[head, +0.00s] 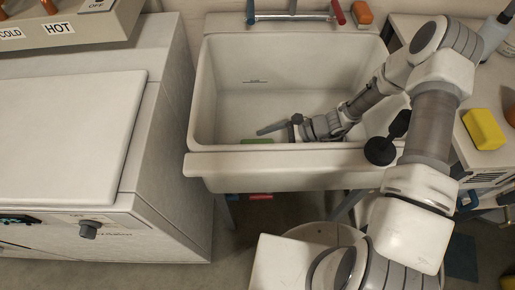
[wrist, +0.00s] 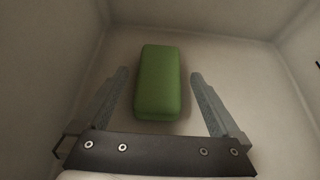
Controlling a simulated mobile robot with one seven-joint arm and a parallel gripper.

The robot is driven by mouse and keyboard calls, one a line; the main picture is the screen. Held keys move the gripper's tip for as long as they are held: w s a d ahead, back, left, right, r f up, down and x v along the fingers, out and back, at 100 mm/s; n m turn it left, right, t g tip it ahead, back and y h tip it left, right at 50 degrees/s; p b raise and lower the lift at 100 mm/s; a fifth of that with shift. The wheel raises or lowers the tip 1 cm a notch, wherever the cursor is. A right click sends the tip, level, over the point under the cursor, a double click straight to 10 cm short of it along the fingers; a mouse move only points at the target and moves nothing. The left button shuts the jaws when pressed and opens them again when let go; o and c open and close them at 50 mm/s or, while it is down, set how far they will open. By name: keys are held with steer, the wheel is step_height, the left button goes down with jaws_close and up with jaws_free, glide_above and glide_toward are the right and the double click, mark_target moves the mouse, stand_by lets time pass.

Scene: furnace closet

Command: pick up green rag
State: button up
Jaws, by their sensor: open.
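The green rag (wrist: 159,84) is a rounded, block-like green piece lying on the floor of the white sink basin. In the wrist view it sits between and just beyond my two open fingers, with a gap on each side. My gripper (wrist: 158,88) is open and empty. In the head view only a thin strip of the green rag (head: 257,141) shows above the sink's front rim; the rest is hidden. My gripper (head: 272,129) is inside the sink, low and close to the rag, with its fingers toward the left.
The sink (head: 346,165) has walls all round, and my arm reaches in over its right side. A faucet (head: 290,16) and an orange block (head: 362,12) are at the back. A yellow sponge (head: 483,129) lies on the right counter. A white washer (head: 70,140) stands at left.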

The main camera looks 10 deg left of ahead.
steer(key=x, duration=0.3)
steer(key=c, duration=1.3)
